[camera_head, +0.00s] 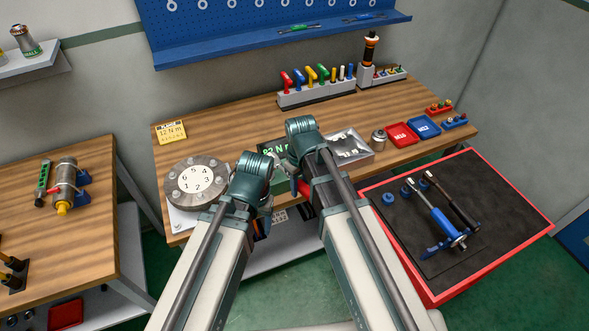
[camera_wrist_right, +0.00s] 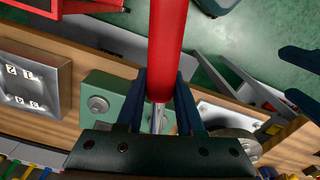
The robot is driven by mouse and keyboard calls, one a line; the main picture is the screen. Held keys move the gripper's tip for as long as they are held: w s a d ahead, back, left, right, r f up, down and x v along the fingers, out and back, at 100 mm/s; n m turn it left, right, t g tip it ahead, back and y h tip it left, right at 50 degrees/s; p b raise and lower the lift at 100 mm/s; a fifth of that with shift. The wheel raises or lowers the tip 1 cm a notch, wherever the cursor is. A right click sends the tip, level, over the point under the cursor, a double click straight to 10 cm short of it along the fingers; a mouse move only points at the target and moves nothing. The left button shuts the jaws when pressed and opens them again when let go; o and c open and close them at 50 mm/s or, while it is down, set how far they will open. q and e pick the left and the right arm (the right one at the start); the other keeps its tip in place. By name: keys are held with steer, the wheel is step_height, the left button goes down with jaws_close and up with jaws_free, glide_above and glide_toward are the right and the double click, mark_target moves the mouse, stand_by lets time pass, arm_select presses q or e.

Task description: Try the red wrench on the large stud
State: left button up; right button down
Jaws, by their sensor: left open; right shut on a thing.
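The red wrench (camera_wrist_right: 166,50) is held in my right gripper (camera_wrist_right: 161,95), whose fingers are shut around its red grip. A short length of its silver shaft shows below the fingers; its working end is hidden. In the head view only a bit of red (camera_head: 303,188) shows beside my right arm. A green block (camera_wrist_right: 105,90) with a round metal stud (camera_wrist_right: 98,104) lies beyond the gripper. I cannot tell whether this is the large stud or whether the wrench touches any stud. My left gripper (camera_head: 266,208) is open and empty, left of the right one; its dark fingers show in the right wrist view (camera_wrist_right: 300,78).
A round numbered flange (camera_head: 197,181) stands on the bench at left. A grey numbered tray (camera_head: 350,148), red tray (camera_head: 401,134) and blue tray (camera_head: 424,127) lie to the right. A rack of coloured-handled tools (camera_head: 316,92) stands behind. A red-edged cart (camera_head: 480,250) holds more tools.

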steer(key=shift+w+a+r, duration=0.55)
steer(key=shift+a+r, duration=0.05)
steer(key=shift+r, duration=0.05)
arm_select(q)
steer(key=shift+r, duration=0.6)
arm_select(e)
steer(key=shift+f, duration=0.15)
arm_select(q)
steer(key=shift+f+b, duration=1.25)
steer(key=shift+f, duration=0.2)
arm_select(e)
steer(key=shift+f, duration=1.35)
arm_select(q)
steer(key=shift+f, duration=0.1)
arm_select(e)
steer(key=shift+f, duration=0.1)
arm_select(q)
steer(key=shift+f+b, duration=0.25)
steer(key=shift+b, duration=0.1)
arm_select(e)
steer(key=shift+f, duration=0.25)
arm_select(q)
steer(key=shift+f+b, duration=1.4)
arm_select(e)
steer(key=shift+f, duration=1.4)
